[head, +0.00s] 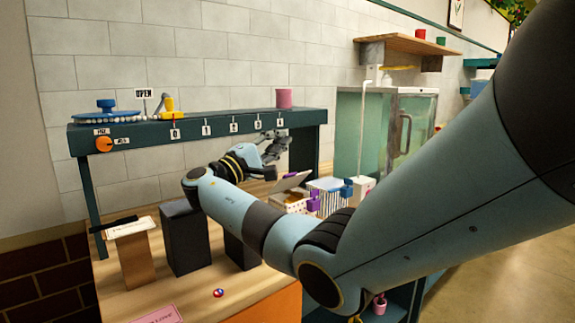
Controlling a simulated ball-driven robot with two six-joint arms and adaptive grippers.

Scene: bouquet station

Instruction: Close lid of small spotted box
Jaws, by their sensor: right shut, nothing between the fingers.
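The small spotted box (288,205) stands on the wooden counter, right of my right forearm, with a pale dotted body. Its lid (291,181) is raised and tilted open, and a purple part (314,198) sits at its right side. My right gripper (278,145) is shut and empty, behind and above the box and apart from the lid. Its fingers are small and partly lost against the dark shelf frame. My left gripper is not in view.
A striped box with a blue clasp (347,188) stands right beside the spotted box. Dark blocks (186,238) stand on the left of the counter. A dark shelf (215,129) with numbered tags runs behind. A glass-fronted cabinet (384,132) stands at the back right.

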